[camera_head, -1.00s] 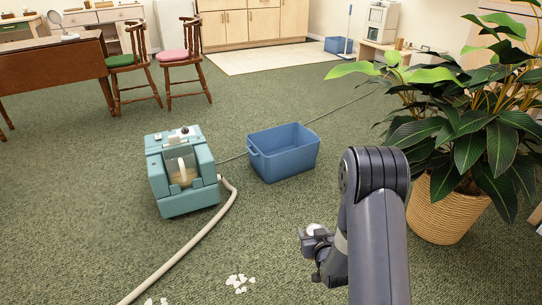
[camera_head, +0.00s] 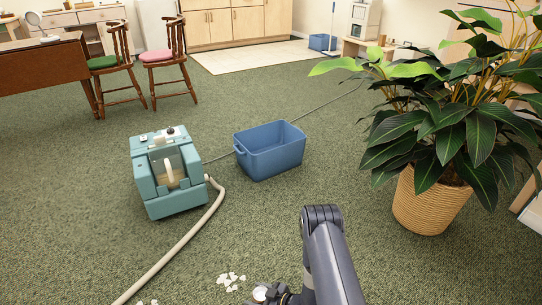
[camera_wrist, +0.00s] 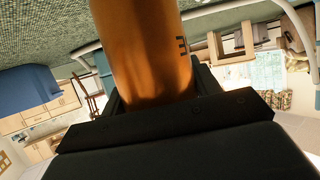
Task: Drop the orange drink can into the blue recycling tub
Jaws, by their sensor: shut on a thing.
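The orange drink can (camera_wrist: 145,45) fills the upper middle of the wrist view, with dark marks on its right side. My gripper (camera_wrist: 152,98) is shut on it, with a dark finger showing on each side. The blue recycling tub (camera_head: 270,152) stands upright on the green carpet in the middle of the head view, and its visible inside looks empty. My arm is at the bottom of the head view, nearer than the tub and apart from it. I cannot make out the can there. A blue surface (camera_wrist: 25,92) at the left of the wrist view may be the tub.
A teal carpet machine (camera_head: 168,175) stands just left of the tub, its pale hose (camera_head: 185,245) running toward the front. A potted plant (camera_head: 432,205) stands at the right. White scraps (camera_head: 231,282) lie on the carpet in front. Carpet between my arm and the tub is clear.

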